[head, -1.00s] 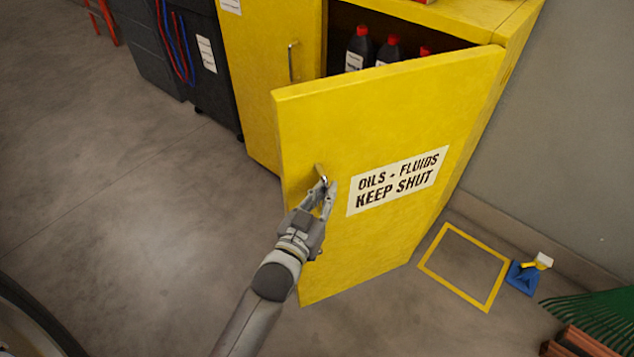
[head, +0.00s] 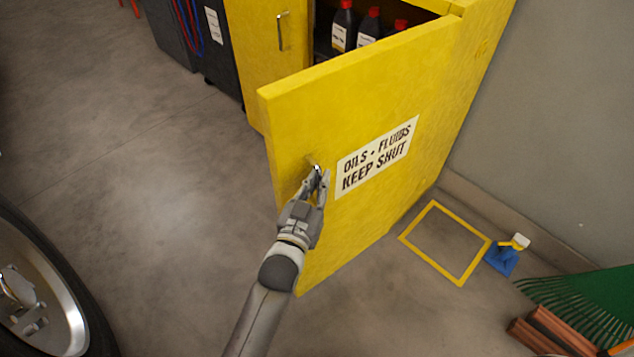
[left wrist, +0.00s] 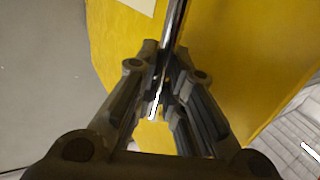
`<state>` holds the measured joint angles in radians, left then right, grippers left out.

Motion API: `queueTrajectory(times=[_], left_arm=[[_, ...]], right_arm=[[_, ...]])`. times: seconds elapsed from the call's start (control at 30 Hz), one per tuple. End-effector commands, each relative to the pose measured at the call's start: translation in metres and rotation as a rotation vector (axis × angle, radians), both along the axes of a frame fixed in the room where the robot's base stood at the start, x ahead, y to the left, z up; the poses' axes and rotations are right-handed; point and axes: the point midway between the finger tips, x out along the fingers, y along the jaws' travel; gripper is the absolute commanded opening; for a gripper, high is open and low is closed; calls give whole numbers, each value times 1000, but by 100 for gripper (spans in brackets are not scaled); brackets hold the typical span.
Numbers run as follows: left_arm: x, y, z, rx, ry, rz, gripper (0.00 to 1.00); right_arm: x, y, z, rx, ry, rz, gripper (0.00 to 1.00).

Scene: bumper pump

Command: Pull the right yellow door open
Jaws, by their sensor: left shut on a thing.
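The right yellow door (head: 365,135) stands partly open, swung out from the yellow cabinet, with a label reading "OILS - FLUIDS KEEP SHUT". Its metal handle (head: 316,168) is near the door's free edge. My left gripper (head: 318,180) is at this handle in the head view. In the left wrist view, the fingers are closed around the shiny handle bar (left wrist: 165,70), with the yellow door behind it. Part of the handle is hidden by the fingers. My right gripper does not show.
Black bottles with red caps (head: 343,28) stand inside the cabinet. The left yellow door (head: 262,60) is shut. A wheel (head: 40,290) is at the lower left. A yellow floor outline (head: 432,270), a blue dustpan (head: 501,260) and a green rake (head: 590,305) lie at right. Floor left of the door is clear.

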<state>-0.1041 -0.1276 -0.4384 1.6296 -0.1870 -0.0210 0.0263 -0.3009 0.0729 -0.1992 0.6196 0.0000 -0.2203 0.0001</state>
Motion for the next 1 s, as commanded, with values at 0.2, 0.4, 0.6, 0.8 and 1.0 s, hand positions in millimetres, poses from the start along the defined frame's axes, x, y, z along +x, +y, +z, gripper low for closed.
queueTrajectory(times=[0.2,0.4,0.6,0.8,1.0], left_arm=[[1,-2,6,-6,-11,-2,0],[1,-2,5,-7,-10,-2,25],[1,-1,3,-4,-6,-1,34],[-2,1,1,-3,-3,0,34],[-27,12,0,-2,-1,-1,34]], right_arm=[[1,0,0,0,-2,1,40],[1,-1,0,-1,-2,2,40],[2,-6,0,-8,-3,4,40],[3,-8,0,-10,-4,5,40],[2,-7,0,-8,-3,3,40]])
